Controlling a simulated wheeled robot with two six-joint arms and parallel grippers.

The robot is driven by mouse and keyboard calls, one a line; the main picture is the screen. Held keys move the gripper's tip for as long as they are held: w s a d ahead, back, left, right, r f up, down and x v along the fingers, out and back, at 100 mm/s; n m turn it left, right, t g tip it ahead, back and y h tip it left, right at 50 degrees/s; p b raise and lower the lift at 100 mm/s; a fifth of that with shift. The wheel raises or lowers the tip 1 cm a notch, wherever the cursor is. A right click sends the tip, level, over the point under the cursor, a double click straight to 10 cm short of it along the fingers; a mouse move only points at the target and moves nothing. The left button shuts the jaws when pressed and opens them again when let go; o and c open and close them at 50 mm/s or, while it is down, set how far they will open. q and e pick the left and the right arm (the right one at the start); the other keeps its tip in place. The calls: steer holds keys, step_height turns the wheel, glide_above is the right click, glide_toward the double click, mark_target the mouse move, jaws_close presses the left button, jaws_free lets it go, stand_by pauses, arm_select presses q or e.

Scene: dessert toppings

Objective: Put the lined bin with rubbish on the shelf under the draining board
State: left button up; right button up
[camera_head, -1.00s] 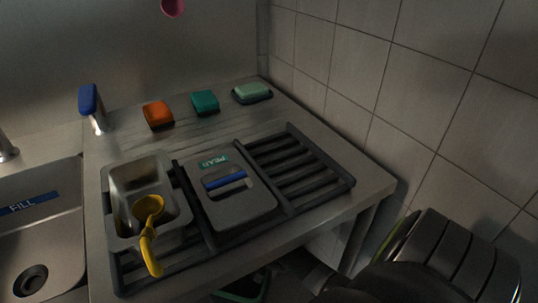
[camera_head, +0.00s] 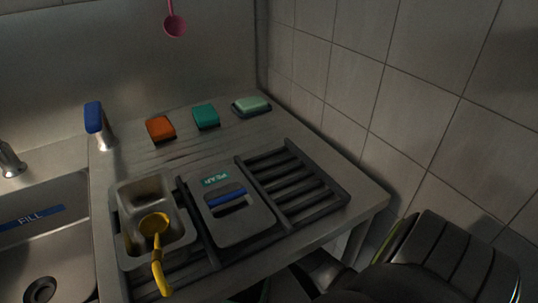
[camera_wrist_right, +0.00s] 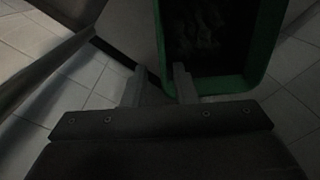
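The bin (camera_wrist_right: 243,82), with a green rim and dark, unclear contents, shows at the top of the right wrist view. In the head view only a sliver of green shows at the bottom edge, below the draining board (camera_head: 310,135). My right gripper (camera_wrist_right: 160,76) is at the bin's near left corner. Its two fingers are apart, one beside the rim and one overlapping the corner in the picture. I cannot tell whether they touch it. The shelf under the board is hidden in the head view. My left gripper is not in view.
A sink (camera_head: 60,255) is at left, a tiled wall (camera_head: 410,110) at right.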

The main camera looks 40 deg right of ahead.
steer(key=shift+r, duration=0.2)
steer(key=s+f+n, duration=0.4)
steer(key=s+f, duration=0.6)
steer(key=f, duration=0.5)
steer(key=s+a+f+n, duration=0.1)
steer(key=s+f+n, duration=0.2)
steer(key=s+f, duration=0.2)
steer(key=s+a+f+n+h, duration=0.1)
steer(key=s+a+f+n, duration=0.1)
steer(key=s, duration=0.9)
step_height(320, 180, down, 3)
steer(key=shift+s+r+n, duration=0.15)
steer(key=shift+s+n, duration=0.15)
steer(key=shift+n, duration=0.6)
steer(key=shift+a+r, duration=0.1)
